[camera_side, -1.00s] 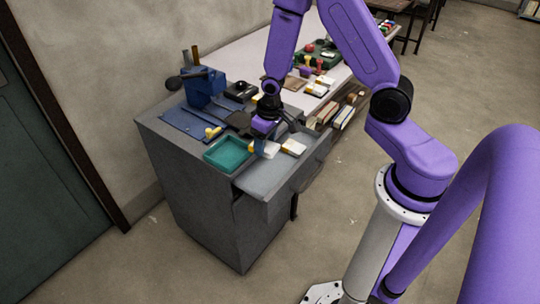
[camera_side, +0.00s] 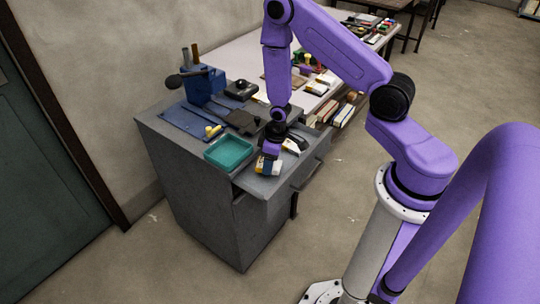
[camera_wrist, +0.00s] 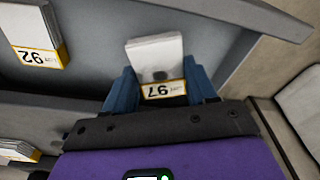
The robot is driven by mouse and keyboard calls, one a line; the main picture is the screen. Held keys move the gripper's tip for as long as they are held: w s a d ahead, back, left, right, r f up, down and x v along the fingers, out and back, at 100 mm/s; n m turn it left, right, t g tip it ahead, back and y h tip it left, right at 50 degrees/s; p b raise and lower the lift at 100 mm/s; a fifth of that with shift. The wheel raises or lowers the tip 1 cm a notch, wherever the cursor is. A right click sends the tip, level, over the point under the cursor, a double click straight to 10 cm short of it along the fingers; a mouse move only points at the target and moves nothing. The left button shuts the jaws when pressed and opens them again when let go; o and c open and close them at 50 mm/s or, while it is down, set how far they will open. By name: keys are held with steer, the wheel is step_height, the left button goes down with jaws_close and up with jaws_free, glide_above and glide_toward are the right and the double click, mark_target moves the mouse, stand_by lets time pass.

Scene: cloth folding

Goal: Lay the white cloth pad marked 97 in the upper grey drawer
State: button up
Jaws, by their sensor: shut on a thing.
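The white cloth pad marked 97 (camera_wrist: 156,55), with a yellow-edged label, is between the blue fingers of my gripper (camera_wrist: 160,88) in the wrist view. In the side view my gripper (camera_side: 269,158) points down over the open upper grey drawer (camera_side: 252,186), with the pad (camera_side: 267,169) at its tips. The pad is low over the drawer floor; I cannot tell whether it touches it. A second white pad marked 92 (camera_wrist: 36,36) lies in the drawer, apart from the held pad.
A teal tray (camera_side: 229,167) stands on the cabinet top close to the drawer's left side. Bare drawer floor shows between the two pads. A white table (camera_side: 240,57) with several items is behind.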

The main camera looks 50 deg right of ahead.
steer(key=shift+f, duration=1.25)
steer(key=shift+f, duration=0.2)
steer(key=o, duration=1)
steer(key=shift+o, duration=0.2)
steer(key=shift+r, duration=0.1)
